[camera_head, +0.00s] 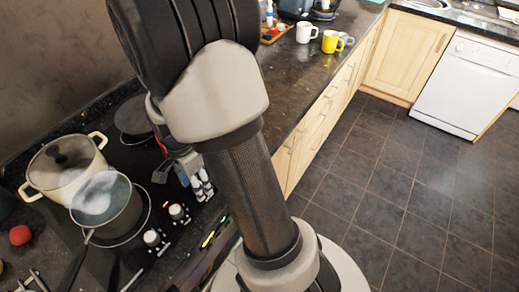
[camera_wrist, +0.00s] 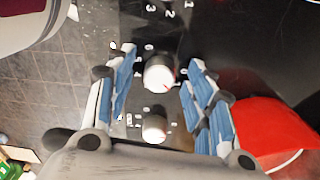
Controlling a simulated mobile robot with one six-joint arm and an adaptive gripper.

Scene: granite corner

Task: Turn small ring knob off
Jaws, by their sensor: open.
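The stove's knobs stand in a row along the front of the black hob (camera_head: 142,178). Two white-topped knobs show clear of my gripper in the head view, one nearer (camera_head: 152,237) and one farther (camera_head: 178,211). My gripper (camera_head: 199,188) is over the farther part of the row and partly hides it. In the wrist view my open gripper (camera_wrist: 162,60) has a white knob (camera_wrist: 158,73) between its blue-padded fingers, with gaps on both sides. Another knob (camera_wrist: 154,128) sits closer to the palm. I cannot tell which knob is for the small ring.
A cream pot (camera_head: 65,165), a pan with pale contents (camera_head: 105,205) and a dark pan (camera_head: 133,117) stand on the hob. A red object (camera_wrist: 265,130) is close beside the right finger. White (camera_head: 306,32) and yellow (camera_head: 332,41) mugs are on the far counter. The tiled floor is clear.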

